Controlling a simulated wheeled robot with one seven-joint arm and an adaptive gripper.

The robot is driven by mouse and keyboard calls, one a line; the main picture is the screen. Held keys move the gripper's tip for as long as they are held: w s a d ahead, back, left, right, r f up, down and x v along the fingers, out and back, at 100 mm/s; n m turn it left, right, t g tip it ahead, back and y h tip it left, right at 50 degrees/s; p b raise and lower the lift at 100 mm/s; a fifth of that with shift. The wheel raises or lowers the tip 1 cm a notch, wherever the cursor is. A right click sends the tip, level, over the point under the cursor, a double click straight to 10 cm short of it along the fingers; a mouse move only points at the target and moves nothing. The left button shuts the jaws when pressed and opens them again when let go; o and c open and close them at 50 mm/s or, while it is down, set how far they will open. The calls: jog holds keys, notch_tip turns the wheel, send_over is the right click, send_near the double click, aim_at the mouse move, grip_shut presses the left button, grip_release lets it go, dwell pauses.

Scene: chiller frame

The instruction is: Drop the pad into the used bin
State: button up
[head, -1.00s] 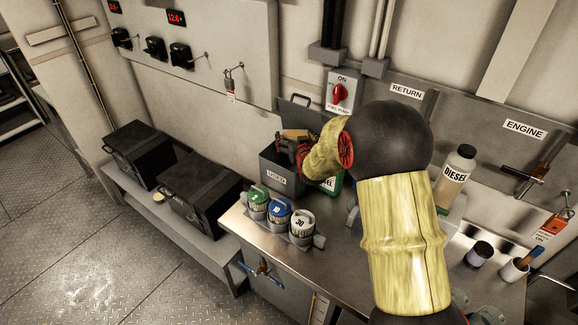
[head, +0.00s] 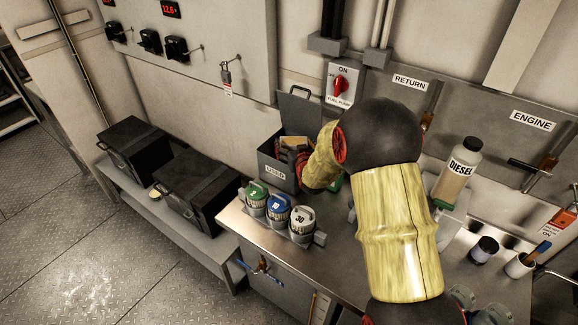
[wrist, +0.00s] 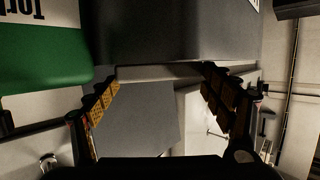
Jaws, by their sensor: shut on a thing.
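The used bin (head: 274,170) is a grey open-topped box with a USED label on the bench, its lid (head: 299,108) standing open behind it. My gripper (head: 290,150) is at the bin's mouth, with its fingers partly below the rim. The wrist view is upside down: the bin's dark wall (wrist: 180,35) is at the top, the raised lid (wrist: 145,120) lies beyond, and the gripper's fingertips (wrist: 160,80) reach the opening, spread apart. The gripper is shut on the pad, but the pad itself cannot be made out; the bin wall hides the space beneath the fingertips.
A green bottle (wrist: 40,60) stands close beside the bin. Three capped containers, green (head: 256,196), blue (head: 278,207) and white (head: 302,220), stand in front of the bin. A diesel bottle (head: 458,172) is to the right. Black boxes (head: 135,148) sit on the low shelf at left.

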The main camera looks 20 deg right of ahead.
jog(key=o, duration=1.3)
jog(key=v, duration=1.2)
jog(key=shift+r, duration=0.1)
jog(key=s+a+r+n+g+y, duration=0.1)
jog(key=s+a+r+g, duration=0.1)
jog(key=s+a+r, duration=0.3)
jog(key=s+a+r+g+y, duration=0.1)
jog(key=s+a+r+g, duration=0.2)
jog(key=s, duration=0.4)
jog(key=s+a+r+g, duration=0.1)
jog(key=s+a+g, duration=0.1)
jog(key=s, duration=0.9)
jog(key=s+a+r+n+g, duration=0.1)
jog(key=s+a+r, duration=0.1)
jog(key=s, duration=0.9)
jog(key=shift+a+g+y, duration=0.35)
jog(key=shift+g+y, duration=0.05)
